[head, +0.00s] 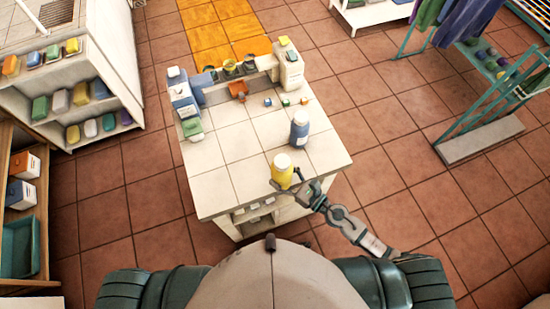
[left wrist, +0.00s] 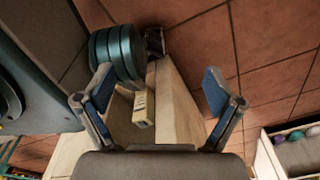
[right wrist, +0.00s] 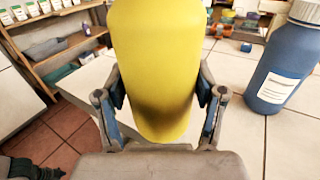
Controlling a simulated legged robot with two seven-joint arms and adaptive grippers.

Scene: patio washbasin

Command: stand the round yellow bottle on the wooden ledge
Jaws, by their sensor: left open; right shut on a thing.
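The round yellow bottle (head: 282,172) has a white cap and is upright at the front right part of the white tiled counter (head: 225,180). My right gripper (head: 303,184) is shut on its side; the bottle also fills the middle of the right wrist view (right wrist: 152,70) between the two fingers. I cannot tell whether its base touches the counter. My left gripper (left wrist: 158,88) is open and empty in the left wrist view, and is not seen in the head view. I cannot make out for certain which surface is the wooden ledge.
A blue bottle (head: 299,128) with a grey cap stands close behind the yellow one. A white jug (head: 291,68), a blue-and-white container (head: 183,97) and small blocks (head: 287,101) are further back. The counter's middle left is clear. Shelves (head: 85,95) stand left.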

